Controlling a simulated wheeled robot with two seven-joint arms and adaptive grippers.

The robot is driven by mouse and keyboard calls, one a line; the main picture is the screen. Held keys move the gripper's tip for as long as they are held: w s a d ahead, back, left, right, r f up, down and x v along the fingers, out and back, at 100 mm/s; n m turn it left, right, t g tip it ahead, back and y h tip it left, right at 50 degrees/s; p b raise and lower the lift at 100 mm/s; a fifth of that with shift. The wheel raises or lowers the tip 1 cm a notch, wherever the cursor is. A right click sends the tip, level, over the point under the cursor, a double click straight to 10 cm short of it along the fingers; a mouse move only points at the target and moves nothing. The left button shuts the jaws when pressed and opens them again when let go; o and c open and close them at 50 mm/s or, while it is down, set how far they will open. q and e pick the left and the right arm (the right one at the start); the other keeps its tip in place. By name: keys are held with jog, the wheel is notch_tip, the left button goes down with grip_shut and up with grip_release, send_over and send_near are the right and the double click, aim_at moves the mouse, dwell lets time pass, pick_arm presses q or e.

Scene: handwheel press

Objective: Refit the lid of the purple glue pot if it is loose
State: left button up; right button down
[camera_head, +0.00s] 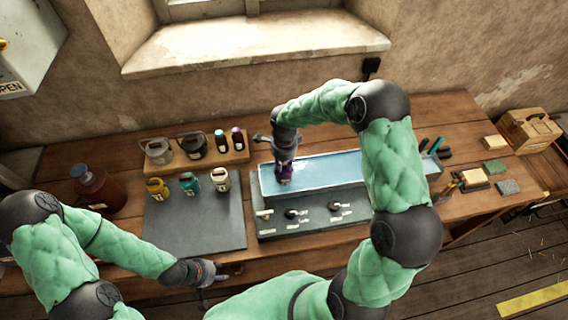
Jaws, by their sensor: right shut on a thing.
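My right gripper (285,165) points down over the left end of a long tray with a pale blue surface (325,167). It is shut on a small dark purple thing, which looks like the purple glue pot (285,178). The fingers hide part of it, and I cannot tell how its lid sits or whether it touches the tray. Yellow (157,189), teal (190,184) and cream (221,180) pots stand on a grey mat (200,230). My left gripper (222,272) is low at the table's front edge, away from the pots; its finger opening is unclear.
A wooden rack (190,162) behind the mat holds two jugs and two small bottles, one purple-topped. A large brown bottle (97,188) stands at left. A control panel (305,218) fronts the tray. Blocks (473,178) and a wooden box (530,130) are at right.

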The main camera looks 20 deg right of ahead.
jog(key=shift+b, duration=0.4)
dwell(0.5)
dwell(0.3)
jog(key=c, duration=0.6)
grip_release()
jog(key=shift+r, duration=0.1)
jog(key=shift+r+p, duration=1.4)
jog(key=shift+r, duration=2)
grip_shut()
